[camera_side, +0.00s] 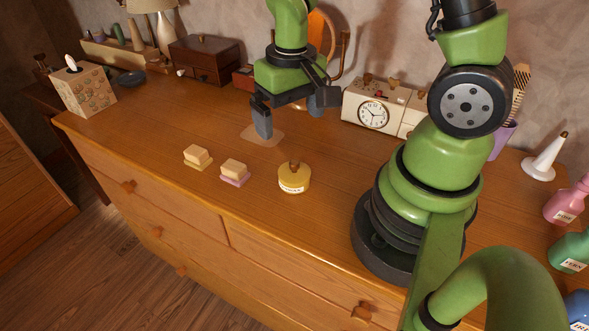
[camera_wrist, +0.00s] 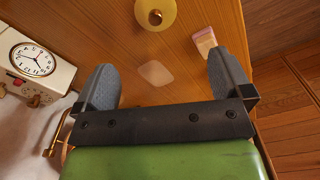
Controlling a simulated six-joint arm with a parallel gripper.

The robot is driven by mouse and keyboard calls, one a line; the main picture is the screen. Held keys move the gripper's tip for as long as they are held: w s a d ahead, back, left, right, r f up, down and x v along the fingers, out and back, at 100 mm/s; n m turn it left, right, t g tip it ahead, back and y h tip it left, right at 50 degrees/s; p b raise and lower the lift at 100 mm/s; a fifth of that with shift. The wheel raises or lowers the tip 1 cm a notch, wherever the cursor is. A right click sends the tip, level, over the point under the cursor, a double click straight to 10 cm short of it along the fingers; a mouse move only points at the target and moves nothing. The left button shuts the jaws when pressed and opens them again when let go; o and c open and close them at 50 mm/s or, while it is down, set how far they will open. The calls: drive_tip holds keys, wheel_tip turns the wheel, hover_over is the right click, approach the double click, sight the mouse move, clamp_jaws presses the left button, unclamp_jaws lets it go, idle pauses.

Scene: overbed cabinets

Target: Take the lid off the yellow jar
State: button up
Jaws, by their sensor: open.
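The yellow jar (camera_side: 294,184) is small and round with a white label on its front. It stands upright on the wooden dresser top, and its lid (camera_side: 294,169) with a brown knob sits on it. In the wrist view the lid (camera_wrist: 146,8) shows at the top edge, partly cut off, with its knob. My gripper (camera_side: 291,115) is open and empty. It is above the dresser, behind the jar and apart from it. Its two grey fingers point down, and they show spread apart in the wrist view (camera_wrist: 163,70).
A pale flat patch (camera_side: 262,135) lies on the dresser near my gripper. A clock radio (camera_side: 374,108) stands behind. The dresser's front edge is close to the jar.

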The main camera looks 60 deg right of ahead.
sight(294, 162)
drive_tip(key=shift+s+d+f, duration=0.1)
drive_tip(key=shift+s+f, duration=0.05)
drive_tip(key=shift+f, duration=2.55)
drive_tip(key=shift+s+d+f, duration=0.1)
drive_tip(key=shift+f, duration=2.55)
drive_tip(key=c, duration=1)
